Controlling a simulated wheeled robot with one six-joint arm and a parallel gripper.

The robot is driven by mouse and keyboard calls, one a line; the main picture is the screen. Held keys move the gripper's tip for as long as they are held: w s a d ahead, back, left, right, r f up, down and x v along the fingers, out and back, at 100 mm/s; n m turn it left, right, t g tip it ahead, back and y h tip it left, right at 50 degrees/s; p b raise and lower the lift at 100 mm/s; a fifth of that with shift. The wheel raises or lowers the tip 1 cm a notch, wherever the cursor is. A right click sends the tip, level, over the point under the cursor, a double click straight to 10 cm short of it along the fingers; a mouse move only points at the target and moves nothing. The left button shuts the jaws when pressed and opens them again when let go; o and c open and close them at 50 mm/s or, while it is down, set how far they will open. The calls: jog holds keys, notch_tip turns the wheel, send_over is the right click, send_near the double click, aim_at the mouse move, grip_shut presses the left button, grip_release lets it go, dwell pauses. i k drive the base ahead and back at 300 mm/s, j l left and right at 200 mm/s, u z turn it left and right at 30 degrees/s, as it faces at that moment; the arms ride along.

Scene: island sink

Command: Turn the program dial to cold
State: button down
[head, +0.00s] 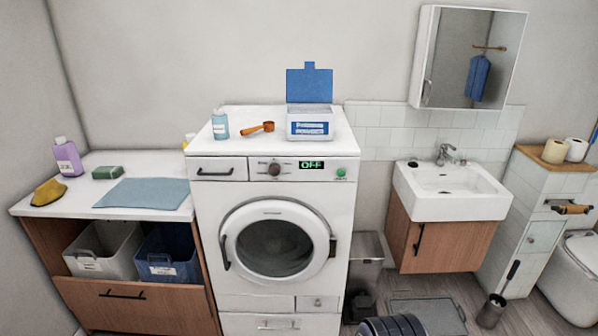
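The program dial (275,169) is a small round dark knob with a light rim, on the front panel of the white washing machine (210,240). The display (311,165) to its right reads OFF in green. A round green button (341,172) sits further right. The dial's markings are too small to read, so I cannot tell where it points. The round door (275,245) below is shut.
On the washer top stand a blue bottle (220,126), an orange scoop (259,128) and a white box (310,126) with its blue lid raised. A counter (95,212) stands left, a sink (450,190) right. The space before the dial is clear.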

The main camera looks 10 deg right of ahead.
aim_at(274, 170)
jog(key=i+l+u, duration=0.1)
jog(key=u, duration=0.25)
jog(key=i+l+u, duration=0.2)
jog(key=u, duration=0.2)
jog(key=i, duration=0.1)
